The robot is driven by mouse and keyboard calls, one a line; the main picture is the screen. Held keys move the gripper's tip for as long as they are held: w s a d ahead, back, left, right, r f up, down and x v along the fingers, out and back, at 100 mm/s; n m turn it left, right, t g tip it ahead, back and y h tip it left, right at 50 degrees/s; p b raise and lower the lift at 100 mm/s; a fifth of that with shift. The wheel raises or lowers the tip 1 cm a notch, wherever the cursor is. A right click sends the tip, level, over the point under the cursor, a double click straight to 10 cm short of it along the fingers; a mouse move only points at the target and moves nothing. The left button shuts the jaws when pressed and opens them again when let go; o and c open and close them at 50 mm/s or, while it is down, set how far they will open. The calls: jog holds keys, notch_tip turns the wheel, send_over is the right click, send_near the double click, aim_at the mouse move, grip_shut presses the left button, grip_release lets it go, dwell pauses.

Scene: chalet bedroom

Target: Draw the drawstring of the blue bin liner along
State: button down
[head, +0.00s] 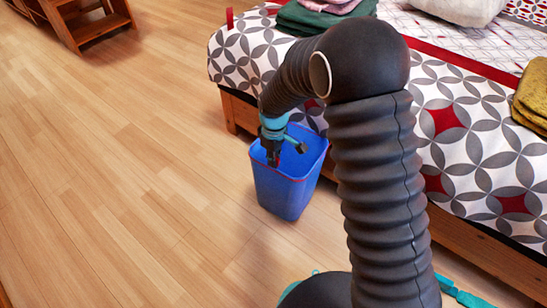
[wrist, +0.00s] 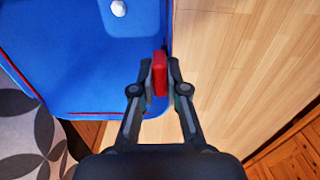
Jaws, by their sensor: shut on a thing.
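The blue bin liner (head: 288,190) fills a bin on the wooden floor beside the bed in the head view. A thin red drawstring runs around its rim and shows as a red line in the wrist view (wrist: 100,113). My gripper (head: 274,158) is at the left part of the rim, pointing down. In the wrist view my gripper (wrist: 160,82) is shut on a red piece (wrist: 160,72) of the drawstring at the liner's edge. A small white object (wrist: 118,8) lies inside the liner. The far side of the rim is partly hidden by my arm in the head view.
The bed (head: 470,125) with a patterned cover stands right behind the bin. Folded cloths (head: 315,18) lie on it. A wooden shelf unit (head: 90,25) stands at the far left. The floor (head: 120,180) left of the bin is clear.

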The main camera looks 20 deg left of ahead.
jog(key=shift+r, duration=0.1)
notch_tip(320, 180, up, 4)
jog(key=shift+p, duration=1.05)
jog(key=c, duration=1.2)
grip_release()
jog(key=shift+o, duration=0.2)
notch_tip(320, 180, up, 12)
